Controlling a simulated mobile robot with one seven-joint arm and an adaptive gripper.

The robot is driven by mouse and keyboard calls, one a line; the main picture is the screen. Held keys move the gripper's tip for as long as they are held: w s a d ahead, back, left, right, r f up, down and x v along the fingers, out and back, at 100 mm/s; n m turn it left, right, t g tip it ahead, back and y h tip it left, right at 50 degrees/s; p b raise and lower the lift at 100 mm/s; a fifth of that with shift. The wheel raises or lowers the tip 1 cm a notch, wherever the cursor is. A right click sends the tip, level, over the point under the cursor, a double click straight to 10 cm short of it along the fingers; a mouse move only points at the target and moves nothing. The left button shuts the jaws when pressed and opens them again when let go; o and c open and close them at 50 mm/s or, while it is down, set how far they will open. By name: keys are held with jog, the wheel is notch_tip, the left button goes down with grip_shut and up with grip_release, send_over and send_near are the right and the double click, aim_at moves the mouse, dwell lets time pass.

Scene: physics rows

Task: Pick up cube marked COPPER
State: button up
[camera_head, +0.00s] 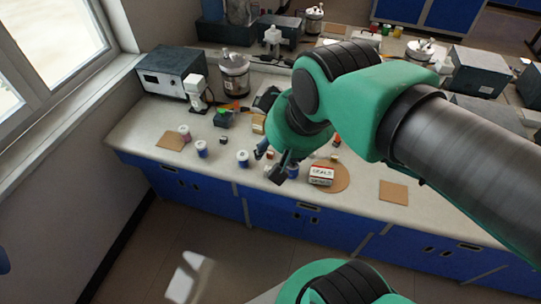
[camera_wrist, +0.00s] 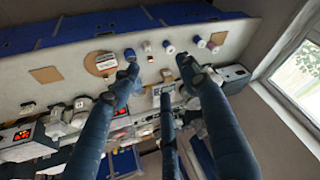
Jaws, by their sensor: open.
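My gripper (camera_head: 270,164) is open and empty above the front part of the bench; its spread fingers (camera_wrist: 157,59) show in the wrist view. Several small cubes lie on the bench. A dark cube (camera_head: 222,140) is left of the gripper, and a tan cube (camera_head: 336,157) is right of it. In the wrist view a pale cube (camera_wrist: 147,46) and a tan cube (camera_wrist: 165,73) show between or near the fingers. No lettering on any cube can be read, so I cannot tell which is marked COPPER. My arm hides part of the bench.
Square brown mats lie at left (camera_head: 170,140) and right (camera_head: 393,192). A grey machine (camera_head: 172,72) and metal pot (camera_head: 234,75) stand behind.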

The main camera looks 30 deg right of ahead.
jog(key=w+d+f+m+g+p, duration=0.1)
jog(key=w+d+f+m, duration=0.15)
jog(key=w+m, duration=0.35)
jog(key=w+d+f+m+g, duration=0.1)
jog(key=w+d+f+m, duration=0.2)
jog(key=w, duration=0.5)
jog(key=w+d+f+m+p, duration=0.1)
jog(key=w+d+f+m, duration=0.1)
jog(key=w+f+m, duration=0.45)
jog(key=w+d+f+m, duration=0.3)
jog(key=w+f, duration=0.1)
jog(key=f, duration=0.3)
jog(key=w+d+f+m+g, duration=0.1)
jog(key=w+d+f+m, duration=0.3)
jog(key=f, duration=0.3)
jog(key=w+d+f+m+g+y+p, duration=0.1)
jog(key=w+d+f+m, duration=0.3)
jog(key=f, duration=0.3)
jog(key=shift+f, duration=0.25)
jog(key=shift+f, duration=0.1)
jog(key=b, duration=0.1)
send_over(271, 153)
jog(key=shift+s+d+f, duration=0.1)
jog(key=shift+s+f, duration=0.05)
jog(key=shift+f, duration=1.25)
jog(key=shift+s+d+f, duration=0.1)
jog(key=shift+f, duration=1.25)
jog(key=shift+s+d+f, duration=0.1)
jog(key=shift+s+f, duration=0.05)
jog(key=shift+f, duration=1.25)
